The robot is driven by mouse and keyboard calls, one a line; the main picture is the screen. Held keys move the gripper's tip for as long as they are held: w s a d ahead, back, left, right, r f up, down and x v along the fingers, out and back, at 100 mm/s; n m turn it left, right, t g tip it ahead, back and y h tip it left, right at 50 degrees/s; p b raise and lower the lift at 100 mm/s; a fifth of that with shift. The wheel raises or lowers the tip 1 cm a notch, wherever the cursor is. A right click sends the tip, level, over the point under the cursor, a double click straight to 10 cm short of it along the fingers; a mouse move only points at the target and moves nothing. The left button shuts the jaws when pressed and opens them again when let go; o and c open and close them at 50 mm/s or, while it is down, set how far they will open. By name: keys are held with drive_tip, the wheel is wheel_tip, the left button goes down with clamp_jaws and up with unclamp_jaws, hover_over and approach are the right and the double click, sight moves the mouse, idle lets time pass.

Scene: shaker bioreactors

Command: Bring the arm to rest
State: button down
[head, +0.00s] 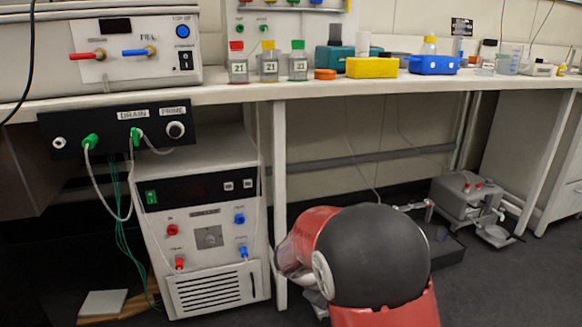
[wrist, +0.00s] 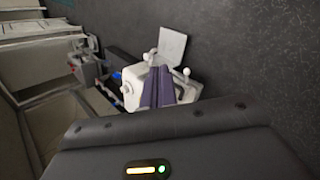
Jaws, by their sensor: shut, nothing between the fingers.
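My arm (head: 375,255), red with a black rounded joint, is bent low in front of the bench in the head view. Its gripper is hidden in that view. In the wrist view my gripper (wrist: 159,78) shows as two purple-grey fingers lying together, shut and empty. Behind the fingers in that view is a white device (wrist: 132,88) with small knobs and a flat square plate. I cannot tell whether the fingers are near it or only in line with it.
The white bench (head: 400,88) carries three labelled bottles (head: 268,62), a yellow rack (head: 372,68) and a blue rack (head: 434,65). A white control unit (head: 205,225) stands below it at left. A grey machine (head: 465,198) sits on the floor at right. Floor at front right is clear.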

drive_tip(key=s+d+r+m+t+y+p, duration=0.2)
drive_tip(key=s+r+m+y+p, duration=0.4)
drive_tip(key=s+r, duration=1.6)
drive_tip(key=shift+s+d+m+t+y, duration=0.25)
drive_tip(key=shift+s+m+t+y, duration=0.25)
drive_tip(key=shift+s+m+y, duration=0.55)
